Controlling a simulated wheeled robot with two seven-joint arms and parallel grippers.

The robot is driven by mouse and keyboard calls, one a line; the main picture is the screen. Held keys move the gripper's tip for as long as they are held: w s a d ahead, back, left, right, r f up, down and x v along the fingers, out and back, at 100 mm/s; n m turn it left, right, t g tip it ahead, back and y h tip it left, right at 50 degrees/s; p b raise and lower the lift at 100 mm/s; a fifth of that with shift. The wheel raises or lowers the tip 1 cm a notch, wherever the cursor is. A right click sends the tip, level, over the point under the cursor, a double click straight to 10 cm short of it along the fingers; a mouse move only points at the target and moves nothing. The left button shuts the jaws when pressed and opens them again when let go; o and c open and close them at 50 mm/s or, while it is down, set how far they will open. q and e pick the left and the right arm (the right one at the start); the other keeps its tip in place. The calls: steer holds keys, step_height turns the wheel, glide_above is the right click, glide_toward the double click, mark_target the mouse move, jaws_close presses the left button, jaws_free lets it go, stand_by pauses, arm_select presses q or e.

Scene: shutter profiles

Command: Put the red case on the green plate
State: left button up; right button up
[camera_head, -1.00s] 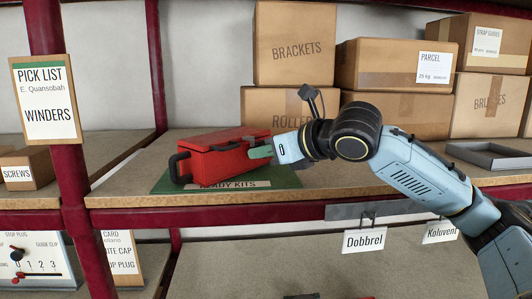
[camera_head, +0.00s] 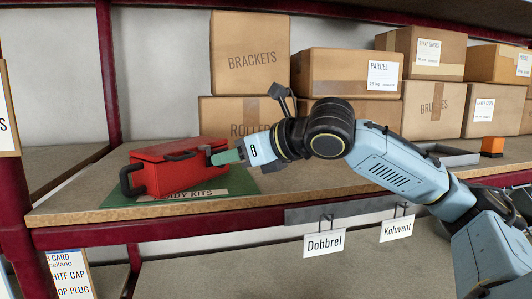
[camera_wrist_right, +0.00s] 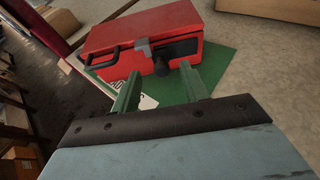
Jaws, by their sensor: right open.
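The red case (camera_head: 170,176) sits on the green plate (camera_head: 243,188) on the shelf, its lid closed and a black handle on its left end. In the right wrist view the case (camera_wrist_right: 150,30) is upright and lies over part of the green plate (camera_wrist_right: 218,65). My right gripper (camera_head: 222,156) is at the right end of the case. Its two green fingers (camera_wrist_right: 163,88) are apart, with nothing held between them. I cannot tell whether they touch the case. My left gripper is not in view.
Cardboard boxes (camera_head: 250,55) stand stacked behind the case and to the right. A grey tray (camera_head: 450,155) and a small orange block (camera_head: 492,146) lie further right. A dark red post (camera_head: 108,70) rises at the left. Shelf in front of the plate is narrow.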

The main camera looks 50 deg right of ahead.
steer(key=b+v, duration=0.6)
steer(key=v, duration=0.2)
steer(key=shift+s+b, duration=0.3)
